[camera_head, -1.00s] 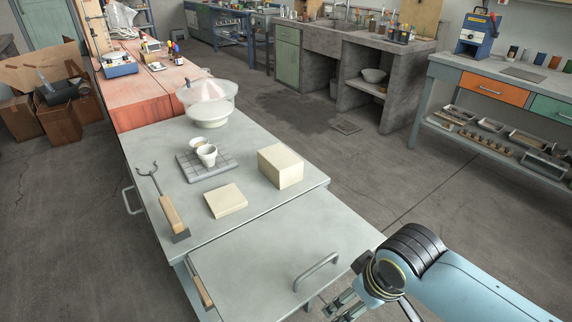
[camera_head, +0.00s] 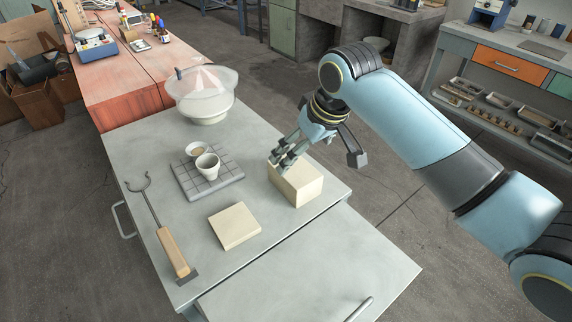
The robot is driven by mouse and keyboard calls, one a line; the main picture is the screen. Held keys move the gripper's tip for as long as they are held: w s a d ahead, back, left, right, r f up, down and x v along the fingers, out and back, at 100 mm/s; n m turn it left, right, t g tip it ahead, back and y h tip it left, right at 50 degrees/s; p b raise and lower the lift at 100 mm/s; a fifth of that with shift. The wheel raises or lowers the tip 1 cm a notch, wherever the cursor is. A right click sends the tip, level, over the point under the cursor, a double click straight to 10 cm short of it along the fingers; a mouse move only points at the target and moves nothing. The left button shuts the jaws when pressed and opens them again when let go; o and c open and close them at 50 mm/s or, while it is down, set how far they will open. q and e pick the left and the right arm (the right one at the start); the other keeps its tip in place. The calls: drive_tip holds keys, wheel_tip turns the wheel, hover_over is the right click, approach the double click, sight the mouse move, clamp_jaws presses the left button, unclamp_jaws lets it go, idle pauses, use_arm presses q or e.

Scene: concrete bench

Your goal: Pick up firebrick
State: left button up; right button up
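A thick cream block (camera_head: 297,188), which looks like the firebrick, stands at the right edge of the grey bench top (camera_head: 150,165). A flatter cream slab (camera_head: 235,226) lies to its left and nearer to me. My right gripper (camera_head: 318,162) is over the thick block, with its fingers spread wide and nothing between them. Its left-hand fingers overlap the block's top in the picture, and its right-hand finger hangs beyond the block's right side. I cannot tell whether it touches the block. My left gripper is out of view.
A grey grid tile (camera_head: 228,184) with two small cups (camera_head: 208,166) sits left of the block. A clear-domed vessel (camera_head: 203,95) stands behind. A lower grey surface (camera_head: 330,260) extends in front.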

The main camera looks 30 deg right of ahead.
sight(297, 170)
drive_tip(key=x, duration=0.4)
drive_tip(key=shift+s+f, duration=0.15)
drive_tip(key=shift+f, duration=0.2)
drive_tip(key=shift+w+f, duration=0.2)
drive_tip(key=shift+f, duration=0.1)
drive_tip(key=x, duration=0.4)
drive_tip(key=shift+f+b, duration=0.3)
drive_tip(key=shift+b, duration=0.05)
drive_tip(key=shift+f, duration=0.15)
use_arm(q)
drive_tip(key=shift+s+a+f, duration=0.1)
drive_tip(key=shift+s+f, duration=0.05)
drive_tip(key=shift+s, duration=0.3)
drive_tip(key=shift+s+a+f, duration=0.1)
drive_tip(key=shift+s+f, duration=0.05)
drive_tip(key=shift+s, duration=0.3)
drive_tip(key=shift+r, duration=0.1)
use_arm(e)
drive_tip(key=shift+f, duration=0.2)
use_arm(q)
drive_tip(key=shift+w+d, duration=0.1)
use_arm(e)
drive_tip(key=shift+r, duration=0.1)
drive_tip(key=c, duration=1.6)
